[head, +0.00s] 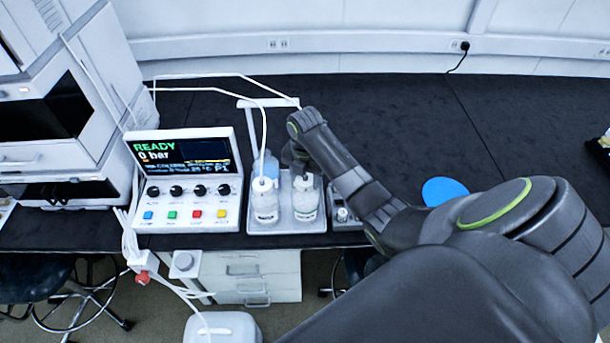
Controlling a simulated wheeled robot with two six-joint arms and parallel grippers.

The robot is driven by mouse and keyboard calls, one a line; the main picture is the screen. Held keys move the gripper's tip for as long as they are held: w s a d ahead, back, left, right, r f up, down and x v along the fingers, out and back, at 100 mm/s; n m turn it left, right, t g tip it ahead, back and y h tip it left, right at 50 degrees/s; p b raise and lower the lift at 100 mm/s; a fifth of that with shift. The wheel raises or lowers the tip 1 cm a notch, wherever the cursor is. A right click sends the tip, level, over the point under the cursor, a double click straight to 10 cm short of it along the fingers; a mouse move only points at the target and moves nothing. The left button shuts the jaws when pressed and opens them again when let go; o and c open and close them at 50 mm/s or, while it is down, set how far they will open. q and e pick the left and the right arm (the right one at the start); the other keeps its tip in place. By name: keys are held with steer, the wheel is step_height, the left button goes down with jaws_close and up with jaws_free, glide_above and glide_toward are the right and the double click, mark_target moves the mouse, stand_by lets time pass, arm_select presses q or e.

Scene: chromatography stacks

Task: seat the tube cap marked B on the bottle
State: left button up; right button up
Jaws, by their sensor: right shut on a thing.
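My right gripper (297,158) reaches in from the right and points down over the right-hand clear bottle (306,208), which has a green-marked label. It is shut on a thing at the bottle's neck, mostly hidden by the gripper. A thin white tube (245,77) runs to behind this gripper, so the held thing appears to be a tube cap; no B mark is readable. I cannot tell whether the cap touches the bottle's mouth. A second bottle (266,208) stands left of it, with a white cap (262,184) and tube on top. My left gripper is not in view.
The bottles stand in a grey tray (285,227) at the bench's front edge. A control box (187,180) reading READY, 0 bar stands left. A blue-tinted bottle (268,163) is behind. A blue disc (443,190) lies right. The black bench (400,110) is clear behind.

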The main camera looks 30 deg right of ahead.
steer(key=shift+f, duration=0.35)
steer(key=shift+f, duration=0.25)
stand_by(0.3)
steer(key=o, duration=1.5)
steer(key=shift+c, duration=0.2)
steer(key=shift+r, duration=0.1)
